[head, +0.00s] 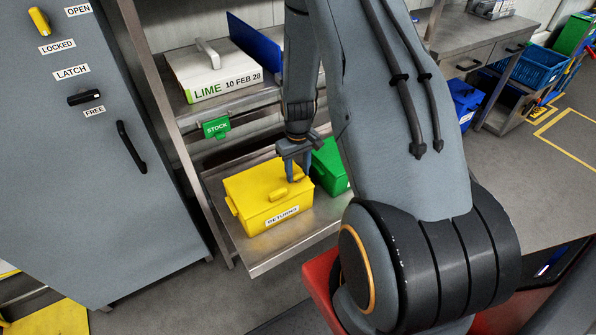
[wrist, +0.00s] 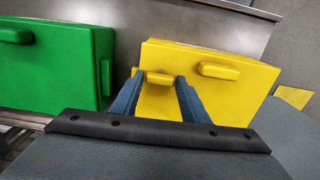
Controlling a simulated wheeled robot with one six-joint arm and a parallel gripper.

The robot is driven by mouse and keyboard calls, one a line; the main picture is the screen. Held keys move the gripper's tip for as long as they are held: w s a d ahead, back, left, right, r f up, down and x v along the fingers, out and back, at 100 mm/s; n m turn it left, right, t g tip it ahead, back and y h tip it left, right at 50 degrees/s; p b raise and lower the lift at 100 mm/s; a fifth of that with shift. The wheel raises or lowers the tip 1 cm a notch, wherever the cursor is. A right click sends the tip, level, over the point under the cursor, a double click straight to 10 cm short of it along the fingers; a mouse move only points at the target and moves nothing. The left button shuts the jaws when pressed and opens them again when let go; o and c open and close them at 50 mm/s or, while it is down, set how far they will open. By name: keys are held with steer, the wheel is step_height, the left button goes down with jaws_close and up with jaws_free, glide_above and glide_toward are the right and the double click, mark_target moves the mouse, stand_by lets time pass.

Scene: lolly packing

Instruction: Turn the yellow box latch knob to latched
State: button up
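The yellow box (head: 255,205) with a "RETURNS" label sits on the lower metal shelf. Its lid carries a raised yellow bar (head: 277,194), which also shows in the wrist view (wrist: 219,71). My gripper (head: 297,180) points down at the box's end nearest the green box. In the wrist view my two fingers (wrist: 158,84) stand apart, with a small yellow knob (wrist: 158,77) between their tips. I cannot tell whether they touch it. My fingers hide this knob in the head view. No latch marking on the box is readable.
A green box (head: 329,165) stands close beside the yellow box and also shows in the wrist view (wrist: 45,65). A white "LIME" box (head: 215,75) and blue panel (head: 255,42) are on the shelf above. A grey cabinet (head: 90,180) with knobs stands left.

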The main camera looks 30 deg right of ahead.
mark_target(298, 174)
steer(key=shift+o, duration=1.3)
steer(key=shift+r, duration=0.1)
step_height(298, 174, up, 7)
steer(key=shift+f+b, duration=0.1)
steer(key=shift+b, duration=0.7)
steer(key=shift+r, duration=0.4)
steer(key=shift+a+r, duration=0.15)
steer(key=shift+r, duration=0.1)
steer(key=s+a+r+t, duration=0.1)
steer(key=s+a+r, duration=1.3)
steer(key=s+r, duration=0.1)
steer(key=shift+a+r+m, duration=0.3)
steer(key=shift+a+r, duration=0.05)
steer(key=shift+r, duration=0.1)
